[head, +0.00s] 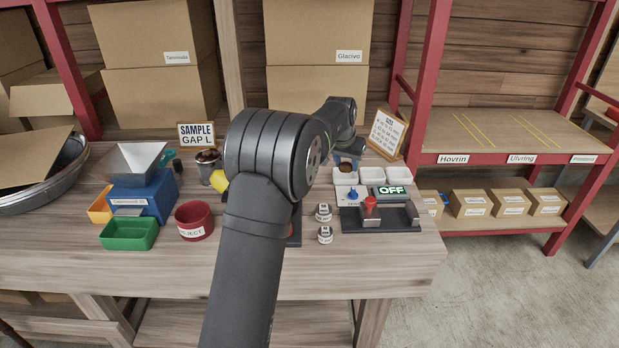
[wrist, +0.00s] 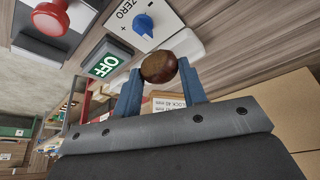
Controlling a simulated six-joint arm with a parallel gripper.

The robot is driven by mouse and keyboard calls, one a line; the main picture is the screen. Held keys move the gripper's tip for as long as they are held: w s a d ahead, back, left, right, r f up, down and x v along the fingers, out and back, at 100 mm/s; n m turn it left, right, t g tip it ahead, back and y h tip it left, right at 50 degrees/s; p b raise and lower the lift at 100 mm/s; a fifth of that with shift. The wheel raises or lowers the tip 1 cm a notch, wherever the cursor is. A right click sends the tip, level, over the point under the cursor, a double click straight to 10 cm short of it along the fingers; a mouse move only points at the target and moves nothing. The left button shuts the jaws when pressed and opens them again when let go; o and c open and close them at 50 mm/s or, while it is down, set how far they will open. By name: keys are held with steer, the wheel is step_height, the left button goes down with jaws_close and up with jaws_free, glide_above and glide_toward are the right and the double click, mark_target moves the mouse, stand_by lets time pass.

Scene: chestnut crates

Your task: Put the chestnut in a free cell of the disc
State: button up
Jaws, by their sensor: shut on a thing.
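The brown chestnut (wrist: 158,67) is between the blue fingertips of my gripper (wrist: 160,72) in the wrist view. The gripper is shut on it. In the head view, the chestnut (head: 345,167) shows small and dark below my gripper (head: 346,163), at the back of the bench, above or close to a white square tray (head: 344,179). I cannot tell the gap between them. I cannot make out the disc; my arm hides the middle of the bench, where only a dark edge with some red (head: 296,232) shows.
Right of the gripper are more white trays (head: 400,173), an OFF display (head: 391,190), a blue knob (head: 353,194) and a red button (head: 370,204). Two small labelled weights (head: 324,212) stand nearby. A red REJECT cup (head: 194,221), green bin (head: 129,233) and blue hopper box (head: 143,195) are left.

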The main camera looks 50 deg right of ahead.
steer(key=w+a+r, duration=0.1)
steer(key=w+a, duration=0.1)
steer(key=a, duration=0.4)
steer(key=w+a+r, duration=0.1)
steer(key=a+r, duration=0.1)
steer(key=a, duration=0.4)
steer(key=shift+n, duration=0.4)
steer(key=w+a+f, duration=0.1)
steer(key=w+f, duration=0.1)
steer(key=w, duration=0.1)
steer(key=w+f, duration=0.2)
steer(key=w, duration=0.2)
steer(key=w+a+f, duration=0.1)
steer(key=w+f, duration=0.1)
steer(key=w, duration=0.2)
steer(key=shift+a+f, duration=0.35)
steer(key=shift+f, duration=0.05)
steer(key=shift+w+f, duration=0.1)
steer(key=shift+w, duration=0.15)
steer(key=shift+f, duration=2)
steer(key=shift+f, duration=0.1)
steer(key=o, duration=0.9)
steer(key=shift+o, duration=0.2)
steer(key=v, duration=1.2)
steer(key=shift+s, duration=0.25)
